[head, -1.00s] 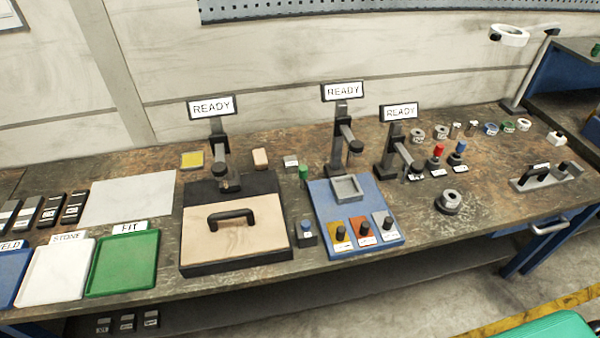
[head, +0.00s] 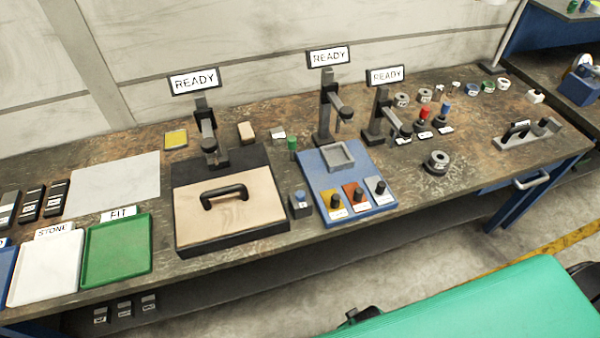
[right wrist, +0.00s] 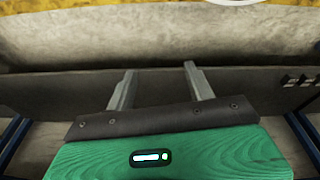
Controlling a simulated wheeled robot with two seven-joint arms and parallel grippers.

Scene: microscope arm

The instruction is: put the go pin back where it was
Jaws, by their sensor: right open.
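Pins with coloured tops stand on the bench in the head view: a green-topped one (head: 292,143) left of the blue fixture (head: 376,205), a red-topped one (head: 425,114) and a blue-topped one (head: 444,117) to the right. The labels are too small to read, so I cannot tell which is the go pin. My right gripper (right wrist: 158,68) is open and empty in the right wrist view, facing the bench's front and lower shelf. In the head view my teal right arm shows at lower right, away from the pins. My left gripper is out of view.
A black-based box with a handled tan lid (head: 228,203) stands left of the fixture. Green (head: 117,250) and white (head: 45,268) trays lie further left. Three READY signs (head: 194,81) rise behind. The bench's front right is mostly clear.

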